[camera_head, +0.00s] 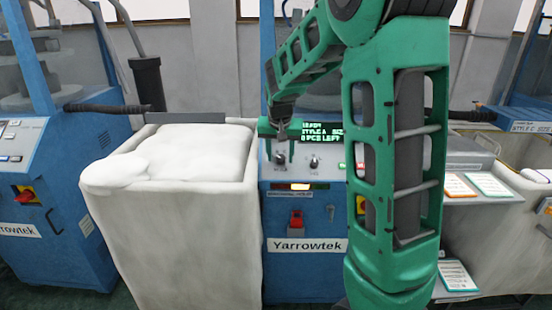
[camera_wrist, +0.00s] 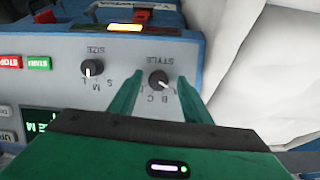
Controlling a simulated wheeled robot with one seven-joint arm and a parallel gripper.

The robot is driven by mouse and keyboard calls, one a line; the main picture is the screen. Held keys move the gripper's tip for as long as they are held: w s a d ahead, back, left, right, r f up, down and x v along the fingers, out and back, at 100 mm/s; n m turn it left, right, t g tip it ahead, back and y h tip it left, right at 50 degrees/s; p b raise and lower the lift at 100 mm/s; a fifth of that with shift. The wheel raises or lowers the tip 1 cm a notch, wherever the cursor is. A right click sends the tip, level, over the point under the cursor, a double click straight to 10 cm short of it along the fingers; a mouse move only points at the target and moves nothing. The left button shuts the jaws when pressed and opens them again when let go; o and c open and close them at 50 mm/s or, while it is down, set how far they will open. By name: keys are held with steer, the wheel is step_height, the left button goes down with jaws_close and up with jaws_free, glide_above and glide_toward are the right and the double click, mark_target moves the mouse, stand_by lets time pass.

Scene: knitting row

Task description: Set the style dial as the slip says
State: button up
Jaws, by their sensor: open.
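The style dial (camera_wrist: 158,80) is a black knob with a white mark on the grey panel, inverted in the wrist view. Letters B and C show beside it; another is hidden by a finger. The mark points to the lower right there. My gripper (camera_wrist: 160,79) is open, its green fingers on either side of the dial; I cannot tell whether they touch it. My gripper (camera_head: 281,152) is also at the dial in the head view. The display (camera_head: 320,131) seems to read style A. Printed slips (camera_head: 460,187) lie on the right, too small to read.
The size dial (camera_wrist: 91,68) is beside the style dial, with green start (camera_wrist: 38,63) and red stop (camera_wrist: 9,60) buttons further along. A red switch (camera_head: 296,219) sits lower on the machine. A bin of white fabric (camera_head: 175,220) stands close on the left.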

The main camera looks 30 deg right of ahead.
steer(key=shift+w+d+f, duration=0.1)
steer(key=shift+w+f, duration=0.05)
steer(key=shift+f, duration=0.2)
steer(key=shift+c, duration=0.6)
